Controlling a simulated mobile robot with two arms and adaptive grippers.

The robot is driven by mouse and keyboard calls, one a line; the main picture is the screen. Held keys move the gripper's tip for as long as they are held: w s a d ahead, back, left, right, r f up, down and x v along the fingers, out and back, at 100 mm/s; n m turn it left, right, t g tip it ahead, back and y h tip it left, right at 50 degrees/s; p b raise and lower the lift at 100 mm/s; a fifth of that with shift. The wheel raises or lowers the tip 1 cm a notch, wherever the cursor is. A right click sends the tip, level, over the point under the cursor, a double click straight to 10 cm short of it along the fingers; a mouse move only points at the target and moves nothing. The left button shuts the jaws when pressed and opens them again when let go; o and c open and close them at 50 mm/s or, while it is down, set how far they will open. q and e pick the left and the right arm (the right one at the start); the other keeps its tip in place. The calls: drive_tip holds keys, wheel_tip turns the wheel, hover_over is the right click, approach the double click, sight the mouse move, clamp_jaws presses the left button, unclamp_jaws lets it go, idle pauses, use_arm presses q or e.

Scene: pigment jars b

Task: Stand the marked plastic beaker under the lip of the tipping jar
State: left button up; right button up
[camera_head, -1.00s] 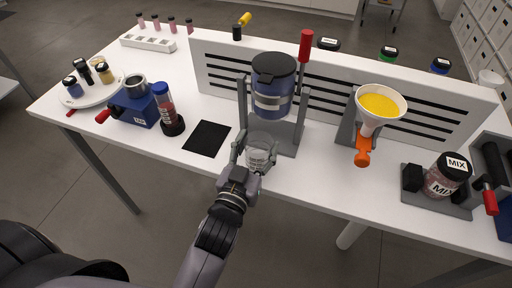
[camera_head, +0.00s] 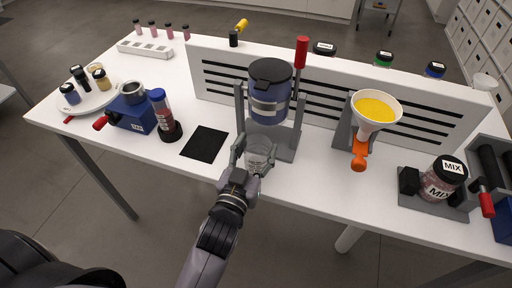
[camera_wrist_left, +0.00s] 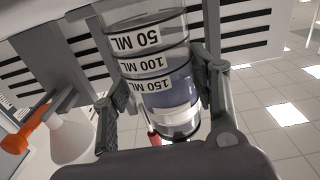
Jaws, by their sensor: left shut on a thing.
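The clear plastic beaker (camera_head: 259,158) is in my left gripper (camera_head: 252,160), at the front of the tipping stand. In the left wrist view the beaker (camera_wrist_left: 148,62) has white 50, 100 and 150 ML labels, upside down in that picture, with one finger of the gripper (camera_wrist_left: 160,100) on each side. The blue tipping jar (camera_head: 270,92) with a dark lid hangs in the grey stand (camera_head: 286,143), above and just behind the beaker. A red lever (camera_head: 301,52) rises at its right. Whether the beaker's base touches the stand is hidden. My right gripper is not in view.
A black mat (camera_head: 204,142) lies left of the stand. A blue device (camera_head: 132,115) and a tube in a black holder (camera_head: 165,118) are farther left. A funnel of yellow powder (camera_head: 375,108) and a MIX jar (camera_head: 443,178) are right. A slotted panel (camera_head: 420,107) stands behind.

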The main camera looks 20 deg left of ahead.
use_arm(q)
drive_tip(key=shift+f, duration=0.1)
drive_tip(key=o, duration=1.1)
